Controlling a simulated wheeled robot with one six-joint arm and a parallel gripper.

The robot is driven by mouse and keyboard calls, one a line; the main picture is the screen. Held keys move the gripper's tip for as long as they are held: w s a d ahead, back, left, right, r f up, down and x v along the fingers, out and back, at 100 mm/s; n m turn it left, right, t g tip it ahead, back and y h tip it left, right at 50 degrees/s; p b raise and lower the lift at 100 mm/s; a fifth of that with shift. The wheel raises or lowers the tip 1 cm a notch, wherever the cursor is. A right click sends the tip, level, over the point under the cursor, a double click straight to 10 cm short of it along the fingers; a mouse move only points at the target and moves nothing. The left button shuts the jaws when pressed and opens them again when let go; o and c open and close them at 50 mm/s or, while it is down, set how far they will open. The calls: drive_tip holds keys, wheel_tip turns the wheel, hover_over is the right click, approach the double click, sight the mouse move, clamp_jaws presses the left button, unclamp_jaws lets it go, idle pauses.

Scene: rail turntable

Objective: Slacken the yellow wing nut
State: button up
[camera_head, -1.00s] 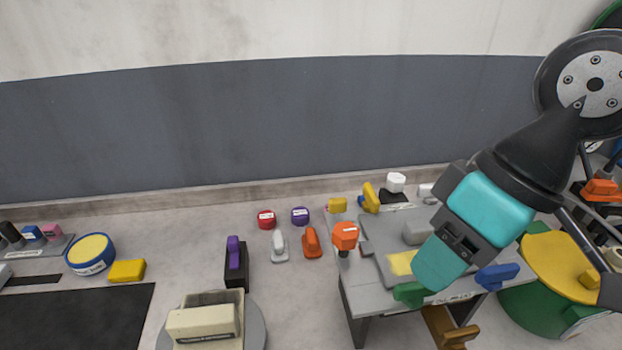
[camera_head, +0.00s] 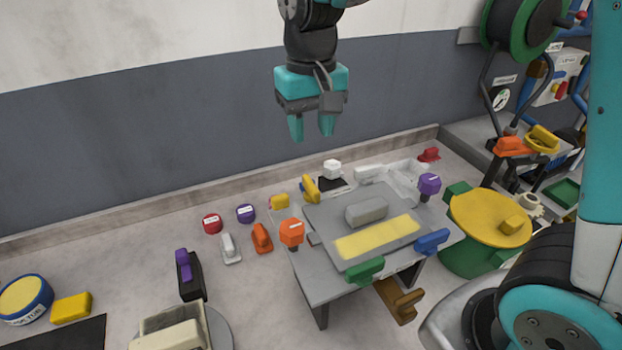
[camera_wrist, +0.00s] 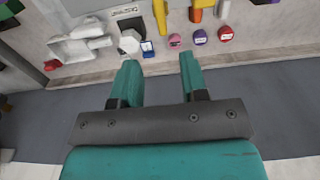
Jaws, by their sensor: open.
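The yellow wing nut (camera_head: 311,189) appears to be the upright yellow piece at the back left corner of the grey plate on the small table. It also shows at the top of the wrist view (camera_wrist: 160,16), partly cut off by the frame edge. My gripper (camera_head: 311,128) is open and empty, fingers pointing down, well above the table and apart from the nut. In the wrist view the gap between my fingertips (camera_wrist: 158,60) lies below the nut in the picture.
The grey table (camera_head: 312,287) also carries an orange knob (camera_head: 291,232), a green piece (camera_head: 365,271), a blue piece (camera_head: 432,242) and a purple knob (camera_head: 429,183). The wall is behind.

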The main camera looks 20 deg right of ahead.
sight(311, 183)
wheel_tip(311, 183, down, 12)
drive_tip(key=shift+f+p, duration=0.1)
drive_tip(key=shift+p, duration=0.8)
drive_tip(key=shift+c, duration=0.4)
clamp_jaws()
